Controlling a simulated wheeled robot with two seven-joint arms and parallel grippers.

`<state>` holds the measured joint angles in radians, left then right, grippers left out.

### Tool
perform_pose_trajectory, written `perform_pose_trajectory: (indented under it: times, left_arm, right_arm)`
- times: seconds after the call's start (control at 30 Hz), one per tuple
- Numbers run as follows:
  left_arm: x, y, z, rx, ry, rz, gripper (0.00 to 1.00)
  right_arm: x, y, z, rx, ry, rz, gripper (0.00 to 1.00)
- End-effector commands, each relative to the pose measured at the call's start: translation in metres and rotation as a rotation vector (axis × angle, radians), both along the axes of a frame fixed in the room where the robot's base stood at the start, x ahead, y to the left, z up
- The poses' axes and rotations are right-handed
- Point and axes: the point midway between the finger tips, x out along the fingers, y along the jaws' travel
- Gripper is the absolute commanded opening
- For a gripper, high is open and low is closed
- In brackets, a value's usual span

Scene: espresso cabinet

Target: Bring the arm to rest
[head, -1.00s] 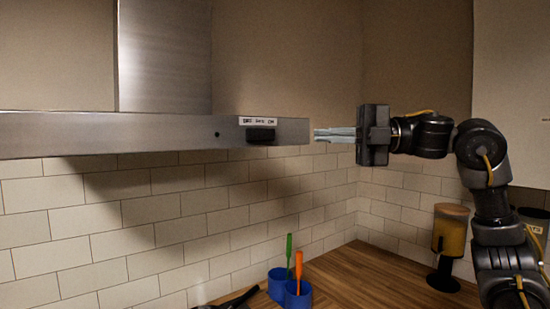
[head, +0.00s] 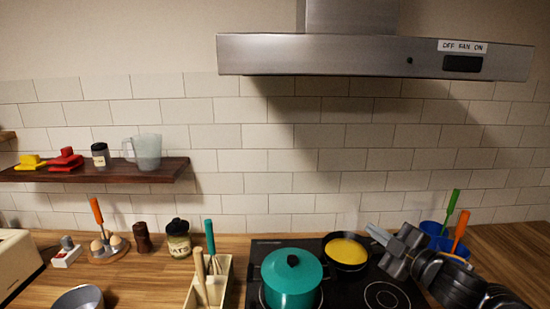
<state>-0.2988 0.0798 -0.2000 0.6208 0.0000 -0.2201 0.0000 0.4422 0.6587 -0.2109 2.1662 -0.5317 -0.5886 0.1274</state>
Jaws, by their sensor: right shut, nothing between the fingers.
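My right gripper (head: 380,236) is low at the right in the head view, over the right part of the black cooktop (head: 386,296). Its fingers are shut and empty, pointing up and left beside the pan with yellow contents (head: 346,250). The arm (head: 455,283) comes in from the lower right corner. I cannot tell whether the fingers touch the pan. My left gripper is not in view. The range hood (head: 330,54) hangs above, with a dark switch (head: 463,63) under an "OFF FAN ON" label.
A teal lidded pot (head: 290,283) stands on the cooktop. Blue cups (head: 432,229) with green and orange handled tools stand close behind the right arm. A utensil box (head: 222,280), jar (head: 178,242) and mill (head: 142,238) are left. A shelf (head: 100,173) is on the left wall.

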Motion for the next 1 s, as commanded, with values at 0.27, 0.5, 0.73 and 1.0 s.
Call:
perform_pose_trajectory:
  times: [0.27, 0.5, 0.73, 1.0]
  left_arm:
    - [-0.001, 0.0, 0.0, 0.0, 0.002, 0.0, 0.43]
    - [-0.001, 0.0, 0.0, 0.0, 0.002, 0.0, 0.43]
    - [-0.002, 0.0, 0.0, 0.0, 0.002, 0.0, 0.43]
    - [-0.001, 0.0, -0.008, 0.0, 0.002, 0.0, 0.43]
  right_arm:
    - [-0.108, -0.002, -0.196, 0.247, 0.542, -0.389, 0.0]
    - [-0.225, -0.008, -0.287, 0.338, 0.94, -0.643, 0.0]
    - [-0.311, -0.006, -0.323, 0.377, 1.198, -0.79, 0.0]
    - [-0.346, -0.002, -0.383, 0.383, 1.347, -0.867, 0.0]
